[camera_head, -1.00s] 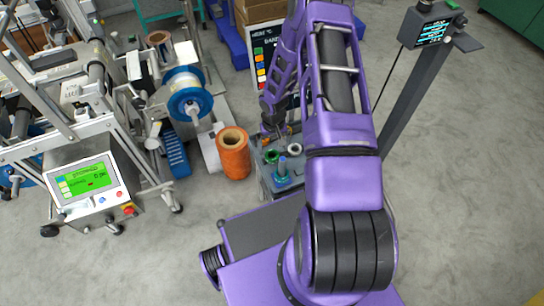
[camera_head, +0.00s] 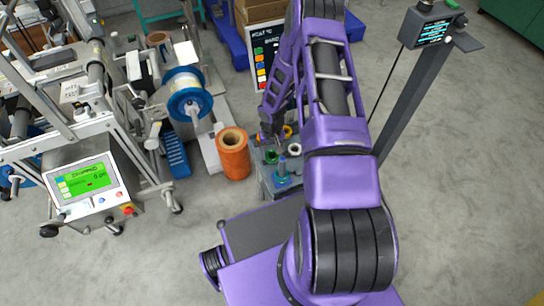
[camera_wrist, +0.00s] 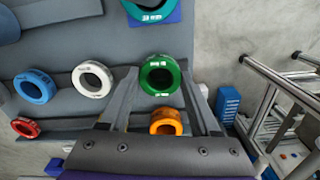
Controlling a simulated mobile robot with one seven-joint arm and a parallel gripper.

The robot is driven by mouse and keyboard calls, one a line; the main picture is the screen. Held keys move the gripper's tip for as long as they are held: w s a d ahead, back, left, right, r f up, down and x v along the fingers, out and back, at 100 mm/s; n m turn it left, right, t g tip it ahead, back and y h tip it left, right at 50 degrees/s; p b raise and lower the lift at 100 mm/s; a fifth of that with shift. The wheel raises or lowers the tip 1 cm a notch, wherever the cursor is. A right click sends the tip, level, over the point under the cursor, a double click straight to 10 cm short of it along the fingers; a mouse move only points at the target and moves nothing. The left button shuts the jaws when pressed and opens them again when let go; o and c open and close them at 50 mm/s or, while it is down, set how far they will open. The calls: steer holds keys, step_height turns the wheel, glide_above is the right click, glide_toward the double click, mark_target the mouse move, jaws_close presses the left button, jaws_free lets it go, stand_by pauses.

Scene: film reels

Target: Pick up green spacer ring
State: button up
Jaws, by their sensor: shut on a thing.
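In the wrist view the green spacer ring (camera_wrist: 160,75) sits between the two fingertips of my gripper (camera_wrist: 160,82), its round hole facing the camera. The fingers are closed on its sides. In the head view my gripper (camera_head: 268,134) is small, partly hidden by my arm, over the grey stand at the centre; the held ring cannot be made out clearly there. An orange ring (camera_wrist: 166,121) shows between the fingers, nearer the palm. A white ring (camera_wrist: 92,78) and a blue ring (camera_wrist: 35,86) lie to the left, with a red ring (camera_wrist: 25,127) below them.
A teal ring (camera_wrist: 150,10) sits on a blue block at the top of the wrist view. In the head view an orange roll (camera_head: 233,153) stands close left of the stand. A machine with a lit screen (camera_head: 88,180) fills the left side.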

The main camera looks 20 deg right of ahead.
steer(key=shift+c, duration=0.9)
